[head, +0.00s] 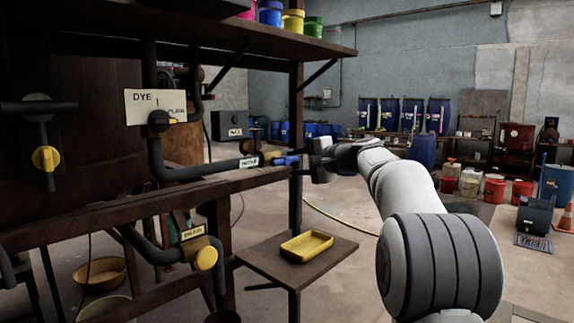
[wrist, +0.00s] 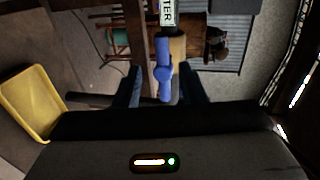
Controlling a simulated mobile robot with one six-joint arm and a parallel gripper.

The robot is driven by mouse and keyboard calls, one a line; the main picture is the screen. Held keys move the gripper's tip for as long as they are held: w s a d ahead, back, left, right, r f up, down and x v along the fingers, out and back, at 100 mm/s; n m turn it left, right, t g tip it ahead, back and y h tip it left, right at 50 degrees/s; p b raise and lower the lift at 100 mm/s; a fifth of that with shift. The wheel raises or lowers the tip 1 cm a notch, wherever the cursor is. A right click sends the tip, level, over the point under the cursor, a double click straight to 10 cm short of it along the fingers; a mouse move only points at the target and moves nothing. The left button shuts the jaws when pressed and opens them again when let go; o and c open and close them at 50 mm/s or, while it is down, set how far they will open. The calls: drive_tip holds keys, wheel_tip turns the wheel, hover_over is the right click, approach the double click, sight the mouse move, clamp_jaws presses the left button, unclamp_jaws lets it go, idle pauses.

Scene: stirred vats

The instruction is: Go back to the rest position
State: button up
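My gripper (head: 314,161) is held out at the end of my arm, at the right end of the pipe with the white label. In the wrist view my gripper (wrist: 161,84) is open, with a dark finger on each side of a blue valve handle (wrist: 163,62). Gaps show between the handle and both fingers. The blue handle (head: 287,160) points towards my gripper in the head view. The label beside it (head: 249,162) seems to read WATER. My arm reaches in from the lower right.
A yellow tray (head: 306,246) lies on a small brown side table (head: 338,262) below my gripper. A wooden beam (head: 160,207) and a post (head: 296,100) stand close by. A shelf with coloured pots (head: 293,22) hangs above. Open floor lies behind, towards blue barrels (head: 412,115).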

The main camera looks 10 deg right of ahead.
drive_tip(key=shift+s+d, duration=0.2)
drive_tip(key=shift+s, duration=0.1)
